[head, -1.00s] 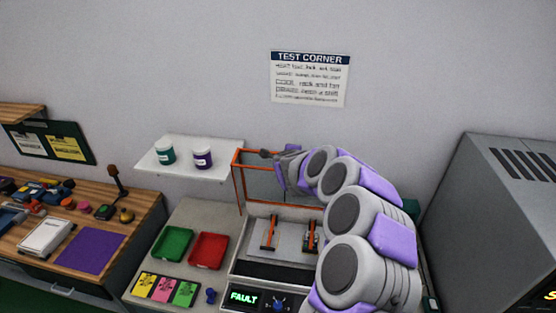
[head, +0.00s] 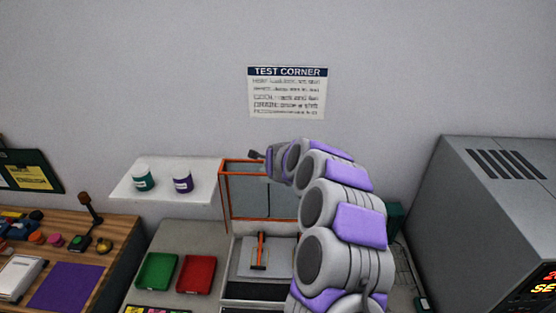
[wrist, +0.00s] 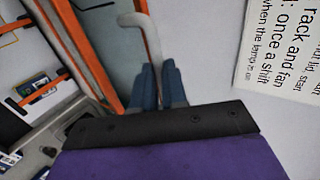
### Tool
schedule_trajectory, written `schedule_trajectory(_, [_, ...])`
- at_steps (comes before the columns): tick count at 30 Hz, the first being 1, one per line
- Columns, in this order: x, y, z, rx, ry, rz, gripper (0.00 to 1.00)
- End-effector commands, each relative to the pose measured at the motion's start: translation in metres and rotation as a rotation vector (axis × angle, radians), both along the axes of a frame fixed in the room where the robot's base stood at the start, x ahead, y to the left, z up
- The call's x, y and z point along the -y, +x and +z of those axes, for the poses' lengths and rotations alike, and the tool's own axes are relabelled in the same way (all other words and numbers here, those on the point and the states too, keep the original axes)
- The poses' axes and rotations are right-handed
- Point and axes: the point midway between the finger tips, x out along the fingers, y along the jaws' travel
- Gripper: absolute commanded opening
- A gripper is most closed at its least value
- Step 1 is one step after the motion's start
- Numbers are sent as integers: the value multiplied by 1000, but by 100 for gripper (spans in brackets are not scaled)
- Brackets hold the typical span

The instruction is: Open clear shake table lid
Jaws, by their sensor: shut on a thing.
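The clear shake table lid (head: 224,197) with its orange frame stands raised, near upright, at the back of the shake table (head: 232,262). In the wrist view the orange frame (wrist: 75,45) runs along the left. My gripper (head: 256,155) is at the lid's top edge. In the wrist view its blue-grey fingers (wrist: 160,85) are shut on a pale curved handle (wrist: 148,32) beside the frame. My arm hides the lid's right part and the table's right side. An orange clamp (head: 261,250) shows on the table's plate.
A green tray (head: 157,271) and a red tray (head: 196,274) lie left of the shake table. A white shelf (head: 205,203) with two jars is just left of the lid. A large grey cabinet (head: 450,220) stands at right. The wall is close behind.

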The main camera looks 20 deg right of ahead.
Motion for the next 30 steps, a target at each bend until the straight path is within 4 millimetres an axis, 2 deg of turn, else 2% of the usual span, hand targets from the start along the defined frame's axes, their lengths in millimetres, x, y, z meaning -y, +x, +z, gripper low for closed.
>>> schedule_trajectory(1, [1, 3, 11, 16, -9, 3, 0])
schedule_trajectory(11, [1, 6, 13, 20, -10, 4, 0])
schedule_trajectory(12, [1, 6, 13, 20, -10, 4, 15])
schedule_trajectory(19, [1, 5, 10, 14, -7, 3, 37])
schedule_trajectory(30, [-1, 1, 6, 6, -3, 1, 38])
